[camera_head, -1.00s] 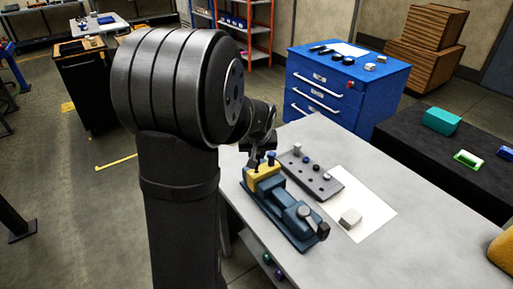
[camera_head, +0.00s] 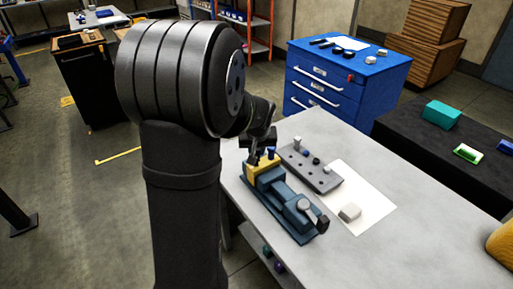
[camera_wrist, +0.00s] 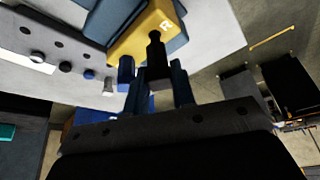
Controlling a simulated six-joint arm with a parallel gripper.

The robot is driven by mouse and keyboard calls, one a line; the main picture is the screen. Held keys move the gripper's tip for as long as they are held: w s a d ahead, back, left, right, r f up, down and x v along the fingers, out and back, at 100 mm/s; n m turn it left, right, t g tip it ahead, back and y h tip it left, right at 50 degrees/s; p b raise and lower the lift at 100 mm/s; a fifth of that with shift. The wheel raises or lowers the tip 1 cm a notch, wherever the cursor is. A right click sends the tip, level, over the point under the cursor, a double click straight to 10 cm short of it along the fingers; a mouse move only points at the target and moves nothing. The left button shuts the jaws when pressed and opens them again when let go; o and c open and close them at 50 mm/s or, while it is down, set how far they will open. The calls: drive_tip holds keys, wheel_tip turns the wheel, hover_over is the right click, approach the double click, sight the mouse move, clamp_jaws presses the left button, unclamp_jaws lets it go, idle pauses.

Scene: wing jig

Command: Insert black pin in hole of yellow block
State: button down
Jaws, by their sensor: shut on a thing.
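The yellow block (camera_head: 258,170), marked with an R in the wrist view (camera_wrist: 133,42), sits in the jaws of a blue vise (camera_head: 283,203) on the grey table. My gripper (camera_head: 263,154) is right above the block. In the wrist view my gripper (camera_wrist: 154,78) is shut on the black pin (camera_wrist: 155,57), between its two blue fingertips. The pin's far end overlaps the yellow block in that view. The hole is hidden there, and I cannot tell whether the pin's end is inside it or only in front of it.
A grey rack (camera_head: 322,181) with holes and several pegs stands behind the vise, close to my gripper. A white sheet (camera_head: 373,215) with a grey block (camera_head: 350,212) lies to its right. A blue drawer cabinet (camera_head: 345,85) stands behind.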

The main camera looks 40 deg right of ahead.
drive_tip(key=shift+f, duration=1.1)
drive_tip(key=c, duration=1.1)
unclamp_jaws()
drive_tip(key=v, duration=1.7)
drive_tip(key=shift+s+r, duration=0.15)
drive_tip(key=shift+r, duration=0.05)
